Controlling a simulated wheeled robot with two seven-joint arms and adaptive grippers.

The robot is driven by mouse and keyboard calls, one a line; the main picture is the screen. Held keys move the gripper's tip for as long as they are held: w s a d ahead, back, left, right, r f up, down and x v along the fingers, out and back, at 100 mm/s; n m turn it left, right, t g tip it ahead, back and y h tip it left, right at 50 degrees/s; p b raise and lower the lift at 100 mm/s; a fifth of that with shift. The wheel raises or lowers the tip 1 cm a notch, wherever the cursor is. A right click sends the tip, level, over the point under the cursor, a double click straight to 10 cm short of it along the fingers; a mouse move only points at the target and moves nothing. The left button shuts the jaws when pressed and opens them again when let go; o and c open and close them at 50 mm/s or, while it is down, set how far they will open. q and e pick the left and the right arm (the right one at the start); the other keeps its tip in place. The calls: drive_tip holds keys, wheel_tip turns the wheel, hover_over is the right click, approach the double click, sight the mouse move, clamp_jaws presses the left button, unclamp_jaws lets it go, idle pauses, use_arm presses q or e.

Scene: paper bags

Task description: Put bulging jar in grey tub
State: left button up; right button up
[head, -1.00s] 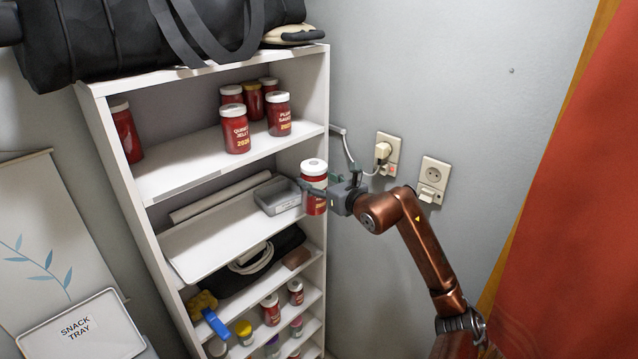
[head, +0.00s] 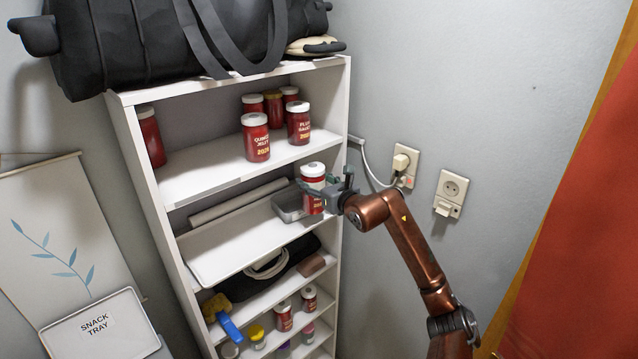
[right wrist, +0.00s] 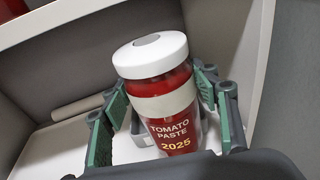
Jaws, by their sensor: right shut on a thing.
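My right gripper (head: 332,192) is shut on a red jar (head: 313,190) with a white lid and holds it upright. In the right wrist view the jar (right wrist: 165,105) stands between the two green-padded fingers (right wrist: 160,115). Its label reads TOMATO PASTE 2025, and a grey round patch shows on its lid. The small grey tub (head: 283,211) sits at the right end of the middle shelf. The jar overlaps the tub's right part in the head view; I cannot tell whether its base is above or inside it. My left gripper is not in view.
Several red jars stand on the shelf above, among them a QUINCE JELLY jar (head: 256,140). A white tray (head: 225,250) and a roll (head: 238,202) lie left of the tub. The cabinet's right side wall (head: 345,120) is close to my gripper.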

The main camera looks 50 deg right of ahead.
drive_tip(key=shift+w+p, duration=1.05)
drive_tip(key=shift+w, duration=3.45)
drive_tip(key=shift+d+f+b, duration=0.15)
drive_tip(key=shift+f+b, duration=0.75)
drive_tip(key=shift+f, duration=0.25)
drive_tip(key=shift+d+f+b, duration=0.1)
drive_tip(key=shift+f+b, duration=0.8)
drive_tip(key=shift+f, duration=0.2)
drive_tip(key=o, duration=0.7)
drive_tip(key=shift+c, duration=0.2)
drive_tip(key=shift+o, duration=0.6)
drive_tip(key=shift+f, duration=0.2)
drive_tip(key=o, duration=0.5)
drive_tip(key=shift+o, duration=0.2)
